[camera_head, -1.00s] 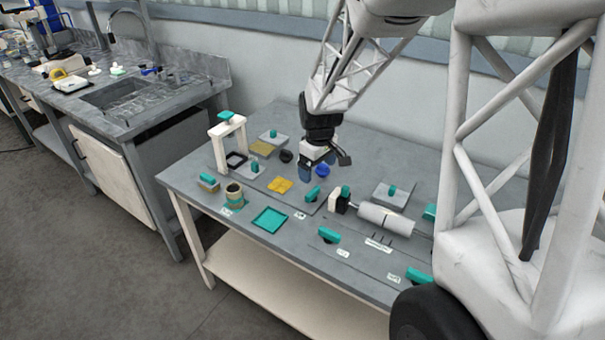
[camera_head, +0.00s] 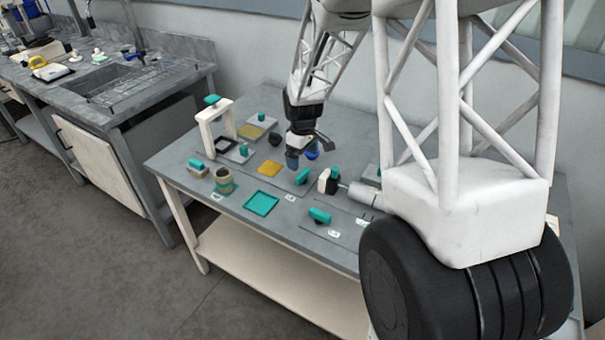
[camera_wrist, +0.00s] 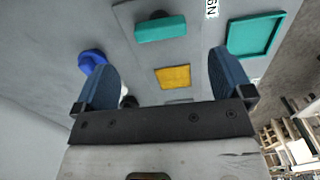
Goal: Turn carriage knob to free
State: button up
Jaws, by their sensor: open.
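Several teal knobs and handles stand on the grey table, and I cannot tell for sure which is the carriage knob. One teal bar knob (camera_head: 303,175) is close to my gripper; what looks like the same knob (camera_wrist: 160,28) shows ahead of the fingers in the wrist view. Another teal bar knob (camera_head: 320,215) is nearer the table's front edge. My gripper (camera_head: 301,162) is open, its blue fingers pointing down above the table. In the wrist view nothing is between the fingertips (camera_wrist: 165,75) except a yellow square, apparently on the surface below. The knobs' markings are unreadable.
A blue round piece (camera_wrist: 92,60) is beside the left finger. A teal tray (camera_head: 261,203), a tan cup (camera_head: 224,182) and a white arch (camera_head: 213,122) stand to the left. A pale roller (camera_head: 362,195) is partly hidden behind my own body, as is the table's right end.

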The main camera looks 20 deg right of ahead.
aim_at(303, 173)
jog(key=shift+f, duration=3.8)
jog(key=shift+c, duration=0.3)
jog(key=c, duration=0.9)
jog(key=shift+o, duration=0.2)
